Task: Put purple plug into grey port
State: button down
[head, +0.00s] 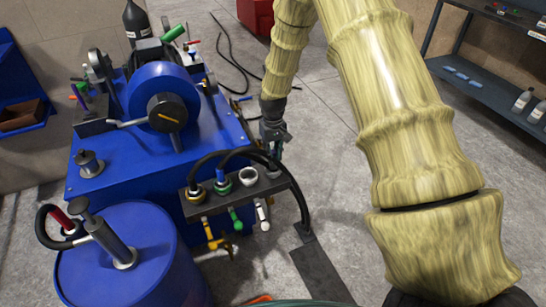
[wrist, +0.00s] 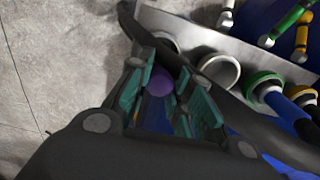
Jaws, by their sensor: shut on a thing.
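My gripper (head: 275,152) is above the right end of the port bar. In the wrist view its teal-padded fingers (wrist: 165,92) are shut around the purple plug (wrist: 160,82), of which only a purple patch shows between the pads. A pale grey port (wrist: 220,72) with an open round mouth is just right of the fingers there; it also shows in the head view (head: 249,176), left of my gripper. Another pale ring shows partly behind the fingers in the wrist view. The plug's tip is hidden, so I cannot tell whether it touches any port.
Coloured valve handles hang below. A blue drum (head: 160,235) and the blue press (head: 160,95) stand left.

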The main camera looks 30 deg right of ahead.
jog(key=shift+f, duration=1.2)
jog(key=shift+f, duration=0.35)
jog(key=c, duration=1.3)
grip_release()
